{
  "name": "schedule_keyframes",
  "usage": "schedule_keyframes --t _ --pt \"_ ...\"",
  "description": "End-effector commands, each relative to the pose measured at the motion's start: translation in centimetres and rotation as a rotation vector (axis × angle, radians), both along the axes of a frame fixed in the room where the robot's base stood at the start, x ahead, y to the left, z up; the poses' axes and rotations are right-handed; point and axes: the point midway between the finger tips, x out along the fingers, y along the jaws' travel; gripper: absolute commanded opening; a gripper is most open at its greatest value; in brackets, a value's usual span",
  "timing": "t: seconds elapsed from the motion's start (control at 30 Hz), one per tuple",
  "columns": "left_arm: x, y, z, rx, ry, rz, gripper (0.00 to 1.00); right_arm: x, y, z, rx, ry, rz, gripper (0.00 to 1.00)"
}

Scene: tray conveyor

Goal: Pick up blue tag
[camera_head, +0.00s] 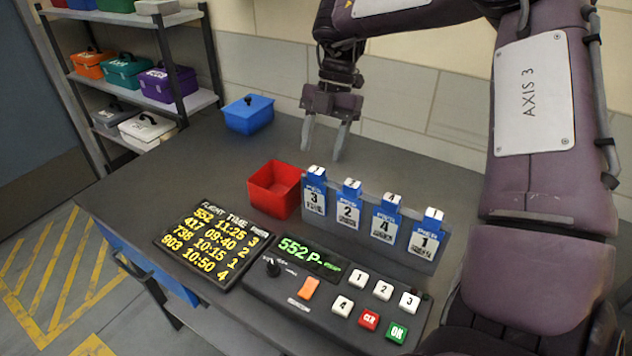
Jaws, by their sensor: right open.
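Several blue tags stand in a row on a grey rack (331,214). From left to right they are the tag numbered 3 (315,190), the tag numbered 2 (349,205), the tag numbered 4 (385,218) and the tag numbered 1 (426,236). Each has a white label and a white top. My right gripper (323,151) is open and empty, fingers pointing down, above the table behind the tags numbered 3 and 2. It is apart from them. My left gripper is not in view.
A red bin (274,190) stands left of the rack. A blue box (248,114) is at the back left. A flight board (212,238) and a button console (337,292), its display starting "552 P", lie in front. Shelves (137,93) hold coloured cases. The table's back middle is clear.

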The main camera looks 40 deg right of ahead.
Motion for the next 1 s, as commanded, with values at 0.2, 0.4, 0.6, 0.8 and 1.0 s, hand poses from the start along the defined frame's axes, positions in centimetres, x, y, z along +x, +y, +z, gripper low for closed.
schedule_keyframes --t 0.2,0.4,0.6,0.8,1.0 --pt "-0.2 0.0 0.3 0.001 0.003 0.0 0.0 -0.5 1.3 -2.3 0.005 0.002 0.002 0.55" --pt "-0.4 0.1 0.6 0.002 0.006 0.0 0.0 -0.8 2.5 -4.8 0.003 0.002 0.0 0.55" --pt "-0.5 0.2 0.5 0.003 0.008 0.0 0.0 -0.8 2.7 -5.4 0.001 -0.003 -0.001 0.55" --pt "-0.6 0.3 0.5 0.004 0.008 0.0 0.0 -0.8 2.7 -5.4 0.001 -0.002 -0.001 0.44" --pt "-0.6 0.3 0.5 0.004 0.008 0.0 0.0 -0.8 2.7 -5.4 0.001 -0.002 -0.001 0.18"
